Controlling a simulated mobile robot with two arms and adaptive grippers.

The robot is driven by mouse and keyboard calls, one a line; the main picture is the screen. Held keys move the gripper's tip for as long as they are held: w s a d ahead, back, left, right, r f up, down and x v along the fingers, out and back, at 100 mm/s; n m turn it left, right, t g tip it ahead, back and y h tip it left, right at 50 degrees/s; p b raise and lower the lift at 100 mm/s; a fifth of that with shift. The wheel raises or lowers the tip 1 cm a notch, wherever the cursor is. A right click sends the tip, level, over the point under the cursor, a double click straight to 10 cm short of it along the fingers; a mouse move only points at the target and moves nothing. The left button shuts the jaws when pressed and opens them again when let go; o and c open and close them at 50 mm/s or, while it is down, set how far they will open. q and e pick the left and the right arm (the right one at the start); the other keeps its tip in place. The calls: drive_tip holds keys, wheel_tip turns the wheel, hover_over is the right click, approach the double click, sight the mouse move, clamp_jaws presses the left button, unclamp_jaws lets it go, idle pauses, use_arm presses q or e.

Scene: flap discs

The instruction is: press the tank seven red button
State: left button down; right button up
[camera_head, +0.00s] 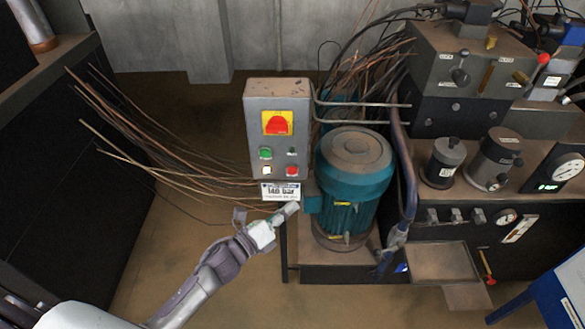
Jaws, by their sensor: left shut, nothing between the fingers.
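A grey control box (277,120) stands upright left of a teal motor. It carries a red rotary switch on a yellow plate (278,123), a green button (266,153), a white lit square (266,169) and a red button (292,171). A label (281,191) reading "140 bar" sits below them; its smaller print is too small to read. My left gripper (293,208) is shut and empty. Its tip is just below the label in the picture, below the red button and apart from it. My right gripper is not in view.
The teal motor (345,205) stands close right of the box. Bare rods (150,165) stick out to the left. A hydraulic bench with gauges (455,110) fills the right. A dark cabinet (60,190) stands at left. Brown floor between is clear.

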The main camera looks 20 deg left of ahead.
sight(292, 170)
use_arm(q)
drive_tip(key=w+a+b, duration=0.2)
drive_tip(key=w, duration=0.6)
drive_tip(key=shift+w+a+b, duration=0.2)
drive_tip(key=shift+b, duration=0.2)
idle(1.1)
drive_tip(key=shift+w+f, duration=0.1)
drive_tip(key=shift+w+a+b, duration=0.15)
drive_tip(key=shift+w+b, duration=0.15)
drive_tip(key=shift+w, duration=0.05)
